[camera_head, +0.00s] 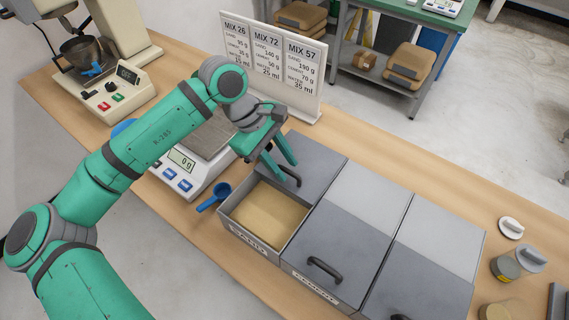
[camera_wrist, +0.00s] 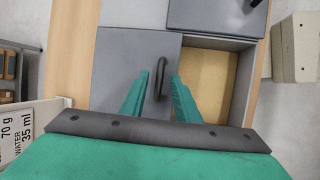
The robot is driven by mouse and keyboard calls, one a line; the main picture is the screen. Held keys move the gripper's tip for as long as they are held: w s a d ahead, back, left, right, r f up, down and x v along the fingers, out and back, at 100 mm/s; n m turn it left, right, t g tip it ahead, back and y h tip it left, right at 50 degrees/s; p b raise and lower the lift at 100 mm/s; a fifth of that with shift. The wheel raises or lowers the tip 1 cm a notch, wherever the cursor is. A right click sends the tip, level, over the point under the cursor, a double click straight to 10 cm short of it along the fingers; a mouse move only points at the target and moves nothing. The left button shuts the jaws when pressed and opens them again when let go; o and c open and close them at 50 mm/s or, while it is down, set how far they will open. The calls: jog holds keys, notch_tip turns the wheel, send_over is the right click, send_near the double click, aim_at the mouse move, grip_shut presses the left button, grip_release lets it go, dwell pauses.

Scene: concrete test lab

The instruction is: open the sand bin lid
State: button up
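The sand bin (camera_head: 231,228) is the left compartment of a grey bin row on the bench. Its dark grey lid (camera_head: 312,158) lies back over the rear part, and the front part is uncovered, showing tan sand (camera_head: 264,217). The lid's black handle (camera_head: 291,178) is near the lid's front edge. My gripper (camera_head: 282,171) is at the handle with its fingers apart. In the wrist view the handle (camera_wrist: 160,72) lies between the two open fingers, and I see a gap on both sides. The sand also shows there (camera_wrist: 205,80).
The cement bin lid (camera_head: 335,245) beside it is closed, as is another lid to its right. A blue scoop (camera_head: 214,197) and a scale (camera_head: 183,159) reading 0 g stand left of the bins. A mix sign (camera_head: 272,65) stands behind. Jars (camera_head: 506,268) stand at right.

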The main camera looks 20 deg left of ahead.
jog(key=shift+r, duration=0.1)
jog(key=v, duration=1)
jog(key=shift+a+r, duration=0.2)
jog(key=shift+r, duration=0.05)
dwell(0.3)
